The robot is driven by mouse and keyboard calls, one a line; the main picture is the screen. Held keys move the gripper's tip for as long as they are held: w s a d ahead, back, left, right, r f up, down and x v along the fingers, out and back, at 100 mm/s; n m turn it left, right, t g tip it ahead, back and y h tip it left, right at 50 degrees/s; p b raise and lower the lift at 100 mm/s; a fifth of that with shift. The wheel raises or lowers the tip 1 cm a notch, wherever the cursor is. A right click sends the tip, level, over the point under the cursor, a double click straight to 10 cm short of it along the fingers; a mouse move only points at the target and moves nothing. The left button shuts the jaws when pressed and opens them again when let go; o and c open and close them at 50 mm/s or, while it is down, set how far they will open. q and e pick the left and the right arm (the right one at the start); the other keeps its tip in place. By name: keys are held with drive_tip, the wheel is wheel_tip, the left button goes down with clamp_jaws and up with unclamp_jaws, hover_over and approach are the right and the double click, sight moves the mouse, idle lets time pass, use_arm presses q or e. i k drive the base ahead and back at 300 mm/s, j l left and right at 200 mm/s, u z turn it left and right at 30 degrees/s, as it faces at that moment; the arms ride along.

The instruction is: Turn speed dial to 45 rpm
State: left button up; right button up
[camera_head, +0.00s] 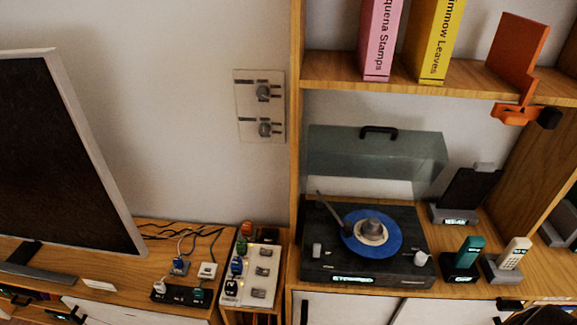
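A dark record player (312,215) stands on the wooden shelf unit at the lower right. A blue record (391,232) lies on its platter, with a grey piece (371,226) at the centre. The tonearm (330,210) is at the record's left side. A pale knob (317,250) sits at the front left of the deck and another pale knob (420,258) at the front right. I cannot tell which is the speed dial, and their markings are too small to read. A lit display (352,279) is on the front face. Neither of my grippers is in view.
The tinted lid (375,155) is raised behind the deck. Cordless phones (464,258) stand to its right. A power strip with plugs (252,270) and a large screen (70,160) are to the left. Books (380,40) and an orange object (518,60) are on the shelf above.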

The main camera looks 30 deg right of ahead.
sight(420, 258)
drive_tip(key=z, duration=1.4)
